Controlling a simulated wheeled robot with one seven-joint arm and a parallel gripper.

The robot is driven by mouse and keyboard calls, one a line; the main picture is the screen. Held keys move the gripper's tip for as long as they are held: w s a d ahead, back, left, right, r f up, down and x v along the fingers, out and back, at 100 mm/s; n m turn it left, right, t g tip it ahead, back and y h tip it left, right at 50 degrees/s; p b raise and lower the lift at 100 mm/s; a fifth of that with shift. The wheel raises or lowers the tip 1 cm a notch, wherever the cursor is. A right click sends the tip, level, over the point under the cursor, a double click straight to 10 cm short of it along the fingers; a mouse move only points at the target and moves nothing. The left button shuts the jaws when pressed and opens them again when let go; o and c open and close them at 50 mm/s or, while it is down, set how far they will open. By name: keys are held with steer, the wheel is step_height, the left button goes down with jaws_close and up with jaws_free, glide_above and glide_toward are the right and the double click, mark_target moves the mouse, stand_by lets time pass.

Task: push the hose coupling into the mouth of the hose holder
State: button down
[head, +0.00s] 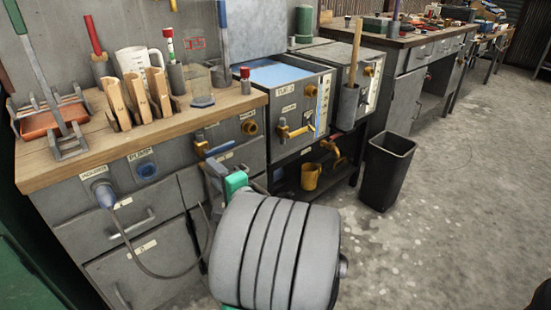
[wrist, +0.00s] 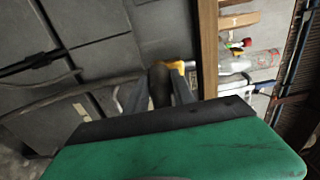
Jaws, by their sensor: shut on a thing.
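My gripper (wrist: 158,95) is shut on the hose coupling (wrist: 160,82), a dark, stubby cylinder between its two grey fingers in the wrist view. A yellow brass fitting (wrist: 180,66) shows right beside the coupling's far end; I cannot tell whether they touch. In the head view my gripper (head: 214,172) is at the front of the grey cabinet, below a blue-handled brass tap (head: 203,148), and my arm partly hides it. The grey hose (head: 150,272) hangs in a loop from a blue plug up toward my gripper. I cannot make out the hose holder or its mouth for certain.
The hose's blue plug (head: 104,193) sits in a labelled cabinet socket, beside a second blue socket (head: 147,170). The wooden worktop (head: 70,165) holds brushes, a jug and wooden blocks. A black bin (head: 386,170) stands on the floor at right.

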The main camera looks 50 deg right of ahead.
steer(key=s+d+r+m+g+h+b, duration=0.1)
steer(key=s+d+m+h, duration=0.2)
steer(key=d, duration=0.6)
steer(key=s+d+m+g+h+b, duration=0.15)
steer(key=s+d, duration=0.25)
steer(key=d, duration=0.6)
steer(key=shift+n+h, duration=0.35)
steer(key=shift+n, duration=0.1)
steer(key=shift+w+d+r+p, duration=0.15)
steer(key=shift+w+p, duration=0.15)
steer(key=shift+w, duration=0.6)
steer(key=shift+w+d+p, duration=0.1)
steer(key=shift+w+p, duration=0.25)
steer(key=shift+w, duration=0.5)
steer(key=shift+w+d+r+p, duration=0.15)
steer(key=shift+w+p, duration=0.15)
steer(key=shift+w, duration=0.6)
steer(key=shift+w+d+p, duration=0.15)
steer(key=shift+w+p, duration=0.25)
steer(key=shift+w, duration=0.4)
steer(key=shift+w+d+p, duration=0.1)
steer(key=shift+w+p, duration=0.3)
steer(key=shift+w, duration=0.35)
steer(key=c, duration=1.3)
jaws_free()
steer(key=shift+f, duration=0.1)
steer(key=o, duration=0.6)
steer(key=shift+c, duration=0.2)
steer(key=shift+s, duration=0.1)
